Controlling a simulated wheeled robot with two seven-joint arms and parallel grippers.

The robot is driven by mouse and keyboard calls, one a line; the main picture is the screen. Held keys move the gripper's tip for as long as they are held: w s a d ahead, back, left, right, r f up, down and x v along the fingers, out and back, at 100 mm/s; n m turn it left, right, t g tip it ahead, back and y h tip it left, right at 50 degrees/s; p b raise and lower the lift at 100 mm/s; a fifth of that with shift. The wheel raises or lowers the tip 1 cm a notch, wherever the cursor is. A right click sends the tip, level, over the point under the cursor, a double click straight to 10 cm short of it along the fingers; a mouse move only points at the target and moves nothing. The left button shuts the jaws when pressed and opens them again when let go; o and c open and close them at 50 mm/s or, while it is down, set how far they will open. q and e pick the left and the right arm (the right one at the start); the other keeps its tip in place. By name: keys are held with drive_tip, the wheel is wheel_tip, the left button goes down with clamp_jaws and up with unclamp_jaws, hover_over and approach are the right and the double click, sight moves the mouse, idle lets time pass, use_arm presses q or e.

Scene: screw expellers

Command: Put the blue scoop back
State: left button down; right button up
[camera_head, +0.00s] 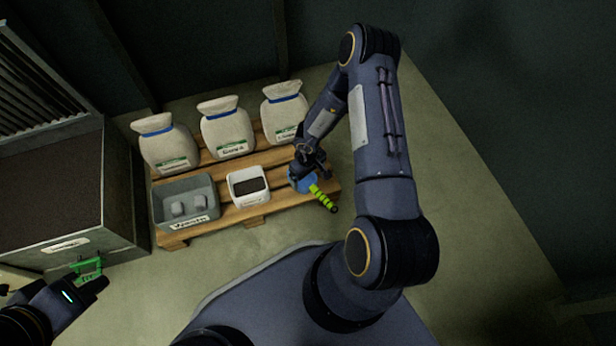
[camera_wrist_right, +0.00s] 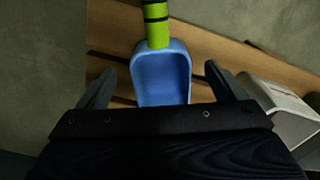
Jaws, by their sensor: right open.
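The blue scoop (camera_head: 297,185) lies at the right front corner of the wooden pallet, its green and black banded handle (camera_head: 323,198) pointing toward the lower right. The right wrist view shows its blue bowl (camera_wrist_right: 162,78) with the handle (camera_wrist_right: 156,22) running up out of frame. My right gripper (camera_head: 312,166) is just above the bowl. Its fingers (camera_wrist_right: 162,84) are open, one on each side of the bowl, with no grip on it. My left gripper (camera_head: 98,284) is at the lower left beside a green frame-like piece (camera_head: 87,270); whether it holds this is unclear.
The pallet (camera_head: 256,209) also carries several white sacks (camera_head: 226,127), a grey bin (camera_head: 170,222) with two pale pieces, and a white container (camera_head: 236,194) with dark contents. A large dark bin (camera_head: 60,249) stands at left. The floor at right is clear.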

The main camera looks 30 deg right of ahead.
drive_tip(key=w+a+r+t+y+p, duration=0.1)
drive_tip(key=w+r+t, duration=0.2)
drive_tip(key=r, duration=0.9)
drive_tip(key=w+r+m+t+p, duration=0.1)
drive_tip(key=w+r+t, duration=0.15)
drive_tip(key=r, duration=0.85)
drive_tip(key=w+a+r+t+y+p, duration=0.1)
drive_tip(key=w+r+t, duration=0.2)
drive_tip(key=r, duration=0.9)
drive_tip(key=s+a+r+y, duration=0.3)
drive_tip(key=s+a+r, duration=0.3)
drive_tip(key=s+r, duration=0.55)
drive_tip(key=s+m+g+h, duration=0.1)
drive_tip(key=s+m+g, duration=0.2)
drive_tip(key=s, duration=1.3)
wheel_tip(320, 180, up, 34)
drive_tip(key=p, duration=3.4)
drive_tip(key=shift+n+p, duration=0.3)
